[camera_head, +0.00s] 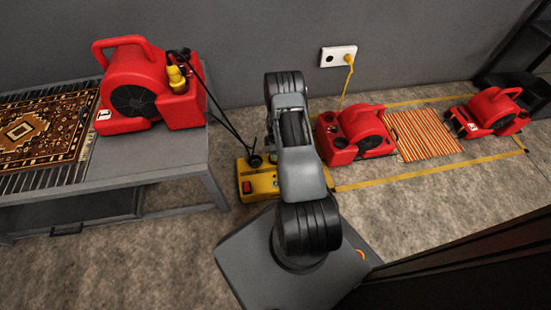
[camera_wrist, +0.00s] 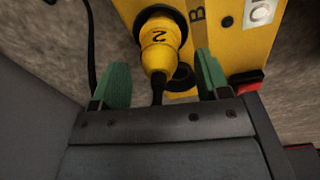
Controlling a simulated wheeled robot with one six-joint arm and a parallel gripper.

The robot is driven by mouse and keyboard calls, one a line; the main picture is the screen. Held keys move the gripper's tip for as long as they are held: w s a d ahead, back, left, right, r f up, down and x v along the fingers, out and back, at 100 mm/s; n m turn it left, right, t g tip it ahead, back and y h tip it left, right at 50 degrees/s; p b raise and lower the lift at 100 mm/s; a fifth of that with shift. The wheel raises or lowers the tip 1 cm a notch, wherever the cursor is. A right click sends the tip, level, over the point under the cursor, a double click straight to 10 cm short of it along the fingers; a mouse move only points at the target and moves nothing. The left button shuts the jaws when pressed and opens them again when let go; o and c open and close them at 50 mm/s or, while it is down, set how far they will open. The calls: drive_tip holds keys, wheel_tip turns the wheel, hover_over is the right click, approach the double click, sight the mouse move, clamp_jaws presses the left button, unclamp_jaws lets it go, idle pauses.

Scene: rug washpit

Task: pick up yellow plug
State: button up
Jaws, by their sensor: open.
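A yellow plug (camera_wrist: 158,42) marked "2" sits on the yellow box (camera_wrist: 228,55) in the wrist view, with a dark cable at its narrow end. My gripper (camera_wrist: 160,76) is open, with its green fingertips apart on either side of the plug's narrow end. I cannot tell whether either fingertip touches it. The yellow box (camera_head: 248,183) also shows in the head view, on the floor left of my arm, which hides part of it. Another yellow plug (camera_head: 177,78) is on the red blower (camera_head: 140,85) on the bench.
The grey bench (camera_head: 180,160) at left also holds a patterned rug (camera_head: 45,128). A wall socket (camera_head: 338,56) has a yellow cord. Two red blowers (camera_head: 355,135) (camera_head: 495,112) flank a striped mat (camera_head: 424,135) on the floor. Black cable runs from the bench toward the box.

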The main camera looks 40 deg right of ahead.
wheel_tip(320, 180, down, 3)
drive_tip(key=shift+f+b, duration=0.1)
drive_tip(key=shift+b, duration=0.45)
drive_tip(key=c, duration=1.1)
